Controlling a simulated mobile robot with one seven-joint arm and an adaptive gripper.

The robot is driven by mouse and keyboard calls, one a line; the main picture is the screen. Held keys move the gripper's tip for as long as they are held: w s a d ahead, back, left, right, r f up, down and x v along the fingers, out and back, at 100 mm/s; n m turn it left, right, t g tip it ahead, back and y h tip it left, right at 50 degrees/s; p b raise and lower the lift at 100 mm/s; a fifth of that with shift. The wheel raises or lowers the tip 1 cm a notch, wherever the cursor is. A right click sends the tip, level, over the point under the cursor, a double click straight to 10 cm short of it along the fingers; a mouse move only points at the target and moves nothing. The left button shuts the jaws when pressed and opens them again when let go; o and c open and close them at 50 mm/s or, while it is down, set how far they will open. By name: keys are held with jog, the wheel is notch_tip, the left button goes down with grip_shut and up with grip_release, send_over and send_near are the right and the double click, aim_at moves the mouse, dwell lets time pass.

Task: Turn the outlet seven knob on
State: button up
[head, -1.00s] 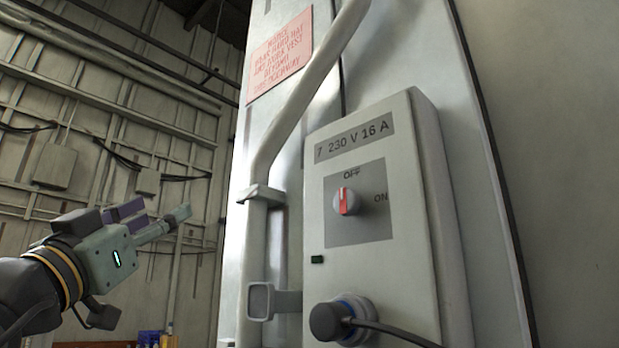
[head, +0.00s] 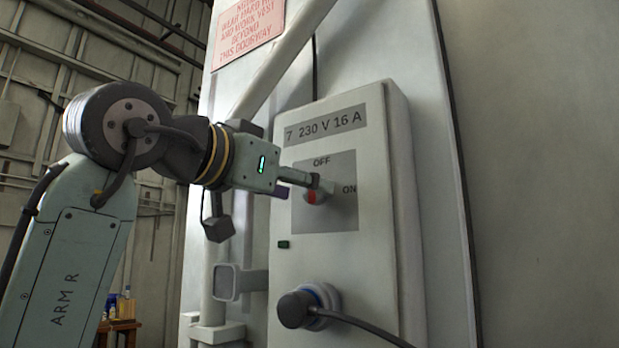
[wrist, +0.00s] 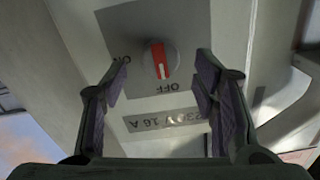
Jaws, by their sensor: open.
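The outlet seven box (head: 390,230) is a pale grey wall box labelled "7 230 V 16 A". Its knob (head: 316,194) sits on a darker square plate with OFF above and ON at the right. In the wrist view, which is upside down, the round grey knob (wrist: 159,60) has a red and white bar lined up with OFF. My gripper (head: 301,186) is open in front of the plate, partly covering the knob in the head view. In the wrist view its purple-padded fingers (wrist: 160,85) stand apart on either side of the knob, without visible contact.
A plug (head: 298,309) with a black cable sits in the socket below the knob. A small dark green indicator (head: 284,244) is on the box. A pipe (head: 262,90) and a bracket (head: 236,281) are at its left. A red-lettered sign (head: 247,34) hangs above.

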aim_at(311, 197)
jog(key=shift+x, duration=1.5)
jog(key=c, duration=1.2)
jog(key=shift+o, duration=0.2)
jog(key=shift+m, duration=0.4)
jog(key=m, duration=1.7)
jog(key=shift+f, duration=0.2)
